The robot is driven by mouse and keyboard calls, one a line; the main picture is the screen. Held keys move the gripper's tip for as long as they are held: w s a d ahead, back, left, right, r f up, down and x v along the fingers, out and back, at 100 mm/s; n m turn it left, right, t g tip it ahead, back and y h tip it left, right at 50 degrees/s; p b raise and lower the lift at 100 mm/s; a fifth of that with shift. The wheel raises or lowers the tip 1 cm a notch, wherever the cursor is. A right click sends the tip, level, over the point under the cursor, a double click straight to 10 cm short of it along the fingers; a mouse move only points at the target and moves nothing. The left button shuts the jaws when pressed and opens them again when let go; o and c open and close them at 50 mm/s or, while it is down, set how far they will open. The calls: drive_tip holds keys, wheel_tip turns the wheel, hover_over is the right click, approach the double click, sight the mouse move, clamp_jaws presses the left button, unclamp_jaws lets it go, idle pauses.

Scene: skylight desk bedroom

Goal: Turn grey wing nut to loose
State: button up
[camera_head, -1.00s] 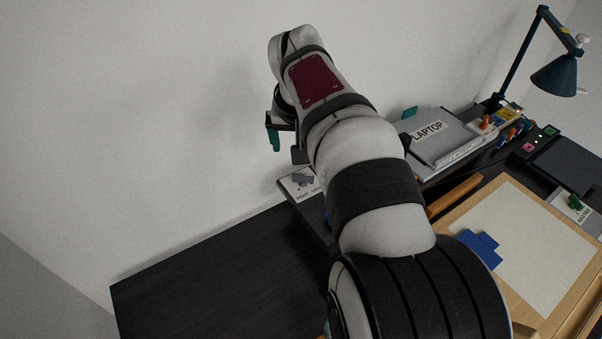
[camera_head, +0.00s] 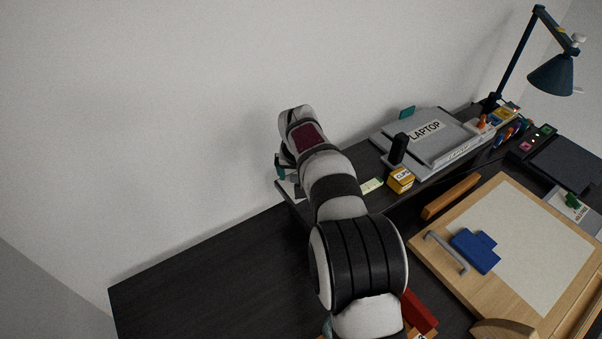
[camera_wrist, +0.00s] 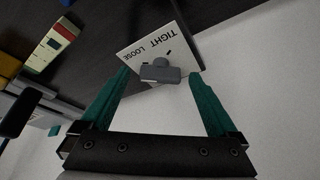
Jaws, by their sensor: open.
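The grey wing nut (camera_wrist: 162,72) stands on a white plate (camera_wrist: 143,47) printed TIGHT and LOOSE in the wrist view. My gripper (camera_wrist: 160,76) is open, with its teal fingers on either side of the wing nut in that view. I cannot tell whether either finger touches it. A short dark mark shows on the plate beside the nut. In the head view, my arm hides the wing nut; only part of the white plate (camera_head: 289,187) shows beneath my gripper (camera_head: 280,168).
The plate lies near the shelf's left end, by the wall. A drawing board with a blue piece (camera_head: 474,250) lies in front. The lower desk at left is clear.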

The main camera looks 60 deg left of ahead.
drive_tip(key=c, duration=1.4)
drive_tip(key=shift+n+g, duration=0.3)
drive_tip(key=shift+n, duration=0.5)
drive_tip(key=o, duration=1.4)
drive_tip(key=v, duration=1.6)
drive_tip(key=shift+d+f, duration=0.1)
